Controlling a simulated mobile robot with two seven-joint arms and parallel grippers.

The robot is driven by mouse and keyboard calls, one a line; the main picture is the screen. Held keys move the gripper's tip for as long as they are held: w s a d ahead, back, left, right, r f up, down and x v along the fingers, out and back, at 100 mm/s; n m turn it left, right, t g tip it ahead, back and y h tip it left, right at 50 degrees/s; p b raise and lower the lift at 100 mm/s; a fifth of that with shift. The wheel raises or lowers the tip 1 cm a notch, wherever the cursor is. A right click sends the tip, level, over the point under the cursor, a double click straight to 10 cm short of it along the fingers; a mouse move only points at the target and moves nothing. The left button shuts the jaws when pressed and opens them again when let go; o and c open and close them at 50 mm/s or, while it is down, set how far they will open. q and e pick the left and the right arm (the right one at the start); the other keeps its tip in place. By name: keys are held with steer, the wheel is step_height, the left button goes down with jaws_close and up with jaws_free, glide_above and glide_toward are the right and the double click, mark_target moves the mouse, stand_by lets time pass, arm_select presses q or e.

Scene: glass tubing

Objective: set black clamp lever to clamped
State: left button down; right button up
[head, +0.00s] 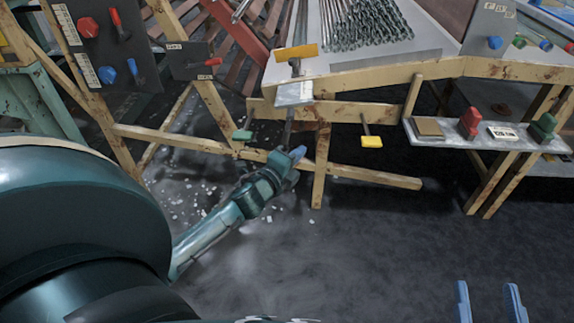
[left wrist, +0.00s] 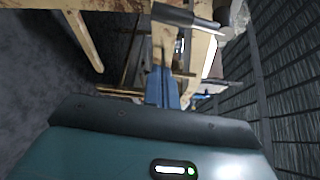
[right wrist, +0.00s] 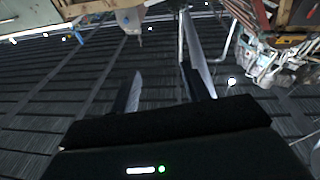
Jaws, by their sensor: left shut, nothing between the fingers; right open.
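A dark upright lever (head: 287,128) hangs below a pale metal plate (head: 294,94) at the front of the wooden bench; I take it for the black clamp lever, but its setting is hard to read. My left gripper (head: 299,153) is shut and empty, its blue fingertips just below and beside this lever; contact cannot be told. In the left wrist view, the shut fingers (left wrist: 162,88) point toward the bench frame, and a dark cylindrical part (left wrist: 186,16) shows above them. My right gripper (head: 489,300) is open and empty at the lower right, far from the lever.
A yellow block on a stem (head: 372,141) and a green block (head: 242,135) flank the lever. Panels with red (head: 118,22) and blue levers (head: 136,72) stand left. A shelf (head: 455,140) holds red and green parts.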

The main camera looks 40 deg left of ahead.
mark_target(288, 127)
arm_select(q)
steer(key=w+a, duration=0.1)
steer(key=a, duration=0.1)
steer(key=w+a+b, duration=0.1)
steer(key=shift+w+a+r, duration=0.15)
steer(key=shift+a, duration=0.25)
arm_select(e)
steer(key=shift+a, duration=0.2)
steer(key=shift+r, duration=0.1)
